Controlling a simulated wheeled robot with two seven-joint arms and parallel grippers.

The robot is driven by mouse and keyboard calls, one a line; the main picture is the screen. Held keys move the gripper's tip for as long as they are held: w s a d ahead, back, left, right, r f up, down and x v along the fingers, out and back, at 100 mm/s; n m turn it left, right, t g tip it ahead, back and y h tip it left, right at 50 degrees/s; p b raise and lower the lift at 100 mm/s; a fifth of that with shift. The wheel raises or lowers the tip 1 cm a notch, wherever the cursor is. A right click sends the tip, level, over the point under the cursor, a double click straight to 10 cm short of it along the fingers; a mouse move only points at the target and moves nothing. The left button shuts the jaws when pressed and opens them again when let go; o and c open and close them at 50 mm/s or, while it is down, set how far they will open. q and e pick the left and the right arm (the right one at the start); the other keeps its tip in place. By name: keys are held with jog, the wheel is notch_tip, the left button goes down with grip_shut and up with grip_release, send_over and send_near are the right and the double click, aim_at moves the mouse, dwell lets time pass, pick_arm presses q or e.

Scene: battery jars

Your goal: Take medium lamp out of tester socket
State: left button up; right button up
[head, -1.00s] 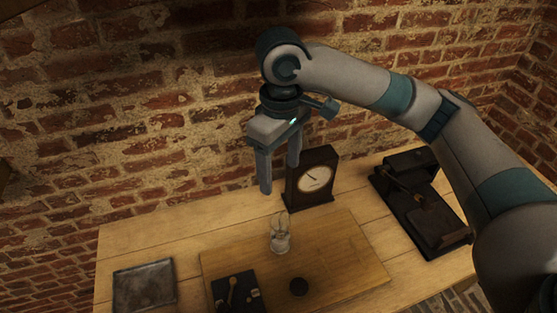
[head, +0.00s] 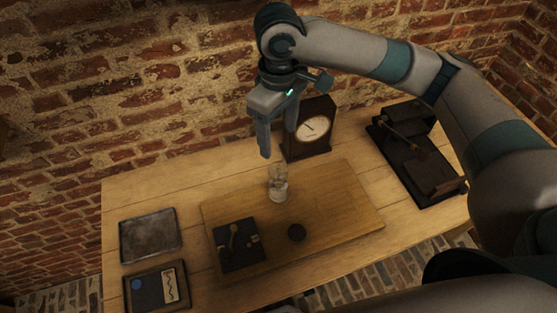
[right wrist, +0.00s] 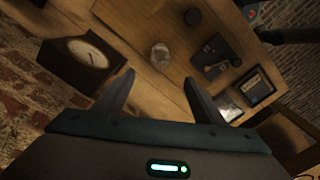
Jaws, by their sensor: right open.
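A small clear glass piece (head: 278,185) stands upright near the back edge of a wooden board. It also shows in the right wrist view (right wrist: 160,54). I cannot tell whether it is the medium lamp or a jar, and no socket under it can be made out. My right gripper (head: 278,142) is open and empty, pointing down above and behind the glass piece. In the right wrist view its fingers (right wrist: 160,76) are spread apart, with the glass piece beyond them. A black block with a lever (head: 237,244) and a dark round piece (head: 296,232) are on the board. My left gripper is not in view.
A dark-cased dial instrument (head: 308,128) stands close behind and right of my right gripper. A dark apparatus (head: 415,160) stands at the right. A grey tray (head: 150,235) and a framed card (head: 158,288) lie at the left. The wooden board (head: 340,215) is bare at its right.

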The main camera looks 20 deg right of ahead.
aim_at(278, 163)
notch_tip(278, 163, down, 12)
jog(key=shift+f+p, duration=0.1)
jog(key=shift+p, duration=1.1)
jog(key=c, duration=1.3)
jog(key=n+p, duration=0.1)
jog(key=n, duration=0.2)
jog(key=shift+r+p, duration=0.2)
jog(key=shift+p, duration=0.2)
jog(key=n+p, duration=0.1)
jog(key=n, duration=0.1)
jog(key=shift+n, duration=0.3)
jog(key=shift+f+n, duration=0.1)
jog(key=shift+n, duration=0.3)
